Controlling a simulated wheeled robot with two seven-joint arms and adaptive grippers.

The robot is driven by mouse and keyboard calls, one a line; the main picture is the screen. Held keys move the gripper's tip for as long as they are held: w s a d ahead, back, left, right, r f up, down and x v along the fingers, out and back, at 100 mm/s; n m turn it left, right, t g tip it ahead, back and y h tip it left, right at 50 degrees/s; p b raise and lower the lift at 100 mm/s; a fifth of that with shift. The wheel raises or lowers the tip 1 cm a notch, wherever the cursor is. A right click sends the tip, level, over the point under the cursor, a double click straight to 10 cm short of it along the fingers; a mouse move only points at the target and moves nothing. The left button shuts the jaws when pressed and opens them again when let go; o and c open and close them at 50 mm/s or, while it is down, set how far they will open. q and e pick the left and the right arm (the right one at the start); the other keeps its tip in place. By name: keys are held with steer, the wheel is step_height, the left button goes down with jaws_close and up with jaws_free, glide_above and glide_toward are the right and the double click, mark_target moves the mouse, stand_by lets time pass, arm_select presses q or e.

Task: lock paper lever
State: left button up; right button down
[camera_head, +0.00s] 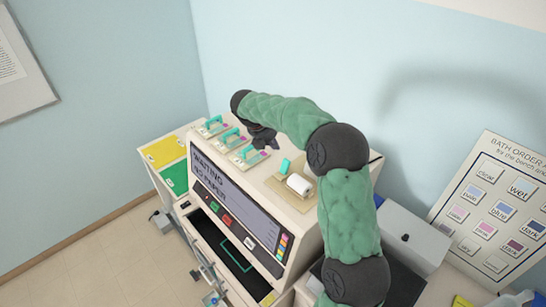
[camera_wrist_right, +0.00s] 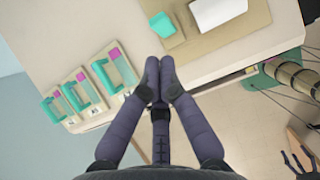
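A teal lever (camera_head: 285,166) stands on a tan plate (camera_head: 276,185) on top of the white machine, beside a white paper roll (camera_head: 299,184). In the right wrist view the lever (camera_wrist_right: 165,27) and the roll (camera_wrist_right: 217,12) are at the top. My right gripper (camera_head: 262,139) is over the machine top, to the left of the lever and apart from it. In the wrist view its dark fingertips (camera_wrist_right: 160,66) come together with nothing seen between them, just below the lever in the picture. My left gripper is not in view.
Several teal handles (camera_head: 230,138) on small plates line the machine top, left of my right gripper. The machine's screen (camera_head: 233,203) reads "WAITING" and "NO PAPER". A yellow and green panel (camera_head: 165,151) is at left. A labelled board (camera_head: 493,210) stands at right.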

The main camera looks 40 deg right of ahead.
steer(key=shift+r, duration=0.95)
steer(key=shift+s+a, duration=0.1)
steer(key=s+a+f+m+y, duration=0.3)
steer(key=a+f, duration=0.7)
steer(key=f, duration=0.5)
steer(key=s+a+f+m+y, duration=0.2)
steer(key=a+f+m+y, duration=0.2)
steer(key=a+f, duration=0.85)
steer(key=s+a+f+m+y, duration=0.1)
steer(key=s+a+f+m, duration=0.35)
steer(key=s, duration=0.35)
steer(key=s+a+f+m+y, duration=0.1)
steer(key=s+a+f+m, duration=0.35)
steer(key=s, duration=0.25)
steer(key=s+a+f+m+y, duration=0.1)
steer(key=s+a+f+m, duration=0.4)
steer(key=s, duration=0.3)
step_height(320, 180, down, 28)
steer(key=w+b, duration=0.1)
steer(key=b, duration=2.9)
steer(key=shift+w+a+f, duration=0.15)
steer(key=shift+a+f, duration=0.05)
steer(key=shift+a, duration=0.1)
